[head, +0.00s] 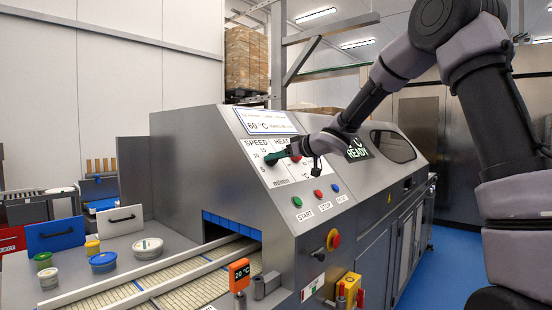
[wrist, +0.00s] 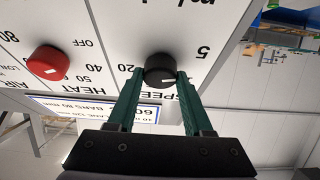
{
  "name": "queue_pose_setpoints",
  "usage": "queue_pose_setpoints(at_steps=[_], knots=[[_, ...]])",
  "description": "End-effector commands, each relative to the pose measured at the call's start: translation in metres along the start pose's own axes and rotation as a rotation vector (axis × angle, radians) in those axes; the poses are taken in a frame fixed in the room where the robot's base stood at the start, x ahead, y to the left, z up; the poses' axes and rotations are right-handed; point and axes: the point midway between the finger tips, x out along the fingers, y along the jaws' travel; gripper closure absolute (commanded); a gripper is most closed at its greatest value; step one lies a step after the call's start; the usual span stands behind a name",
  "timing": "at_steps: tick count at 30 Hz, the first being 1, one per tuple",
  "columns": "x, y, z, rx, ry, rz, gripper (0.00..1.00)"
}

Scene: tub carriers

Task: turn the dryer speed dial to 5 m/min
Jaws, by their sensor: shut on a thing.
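The black speed dial (wrist: 160,68) sits on the white control panel, under the SPEED label, which appears upside down in the wrist view. The numbers 5 and 20 show on either side of it. A short white line on the dial face points roughly to the picture's right; I cannot tell which number it matches. My gripper's green fingers (wrist: 158,90) are shut on the dial, one on each side. In the head view my gripper (head: 275,157) is at the panel's SPEED scale and hides most of the dial.
A red heat knob (wrist: 47,62) is close beside the dial. Start, stop and reset buttons (head: 317,197) and a red emergency stop (head: 333,240) are lower on the machine. A conveyor (head: 170,283) runs out of its opening, with several tubs (head: 103,262) beside it.

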Motion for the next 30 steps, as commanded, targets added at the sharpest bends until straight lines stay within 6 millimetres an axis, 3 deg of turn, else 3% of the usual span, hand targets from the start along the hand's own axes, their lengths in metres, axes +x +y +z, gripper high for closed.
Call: queue_pose_setpoints(at_steps=[23,24,26,30], knots=[[0.0002,0.0006,0.0004,-0.100,-0.001,-0.047,1.00],[0.0002,0.0006,0.0004,-0.100,-0.001,-0.047,0.46],[0.0002,0.0007,0.0004,-0.100,-0.001,-0.047,0.23],[0.0002,0.0007,0.0003,-0.099,-0.001,-0.047,0.19]])
